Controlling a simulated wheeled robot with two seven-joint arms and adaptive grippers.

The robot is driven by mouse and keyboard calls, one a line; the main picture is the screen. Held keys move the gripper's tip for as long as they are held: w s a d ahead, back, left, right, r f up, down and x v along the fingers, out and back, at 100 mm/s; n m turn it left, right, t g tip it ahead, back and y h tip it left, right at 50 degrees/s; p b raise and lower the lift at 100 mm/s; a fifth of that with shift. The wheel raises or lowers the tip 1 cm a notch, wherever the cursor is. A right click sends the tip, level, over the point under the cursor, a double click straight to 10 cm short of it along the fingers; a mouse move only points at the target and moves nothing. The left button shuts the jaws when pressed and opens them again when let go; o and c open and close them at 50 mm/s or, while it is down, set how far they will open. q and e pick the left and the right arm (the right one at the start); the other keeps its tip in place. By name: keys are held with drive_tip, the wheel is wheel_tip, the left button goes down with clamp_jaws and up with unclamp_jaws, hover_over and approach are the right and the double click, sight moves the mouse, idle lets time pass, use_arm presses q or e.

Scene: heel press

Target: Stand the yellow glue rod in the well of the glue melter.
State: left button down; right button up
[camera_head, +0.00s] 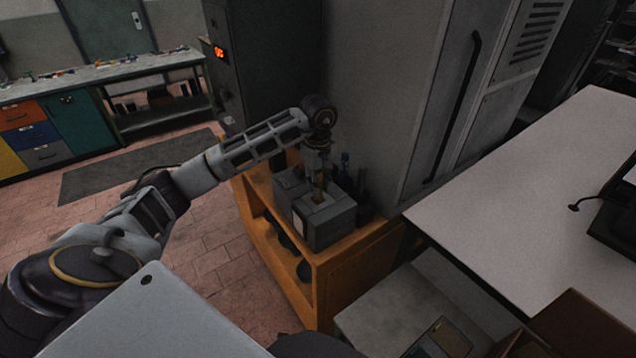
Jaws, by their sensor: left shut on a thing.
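The glue melter (327,222) is a grey box on top of an orange cabinet, near the middle of the view. A dark well opening shows in its top face. My left gripper (318,182) points down right above the melter and is shut on the yellow glue rod (319,194). The rod looks upright, with its lower end at the well opening. I cannot tell how deep the rod's end is in the well. The fingers hide the rod's upper part. My right gripper is not in view.
The orange cabinet (290,262) has an open shelf with dark round things. Dark bottles or tools stand close behind the melter. A tall grey locker (450,100) rises to the right. A white table (530,180) is at the right, and a workbench (100,72) stands far left.

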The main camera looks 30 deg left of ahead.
use_arm(q)
drive_tip(key=shift+f+b, duration=0.65)
drive_tip(key=shift+f, duration=0.3)
drive_tip(key=c, duration=1.3)
unclamp_jaws()
drive_tip(key=shift+r, duration=0.15)
drive_tip(key=shift+r, duration=5.8)
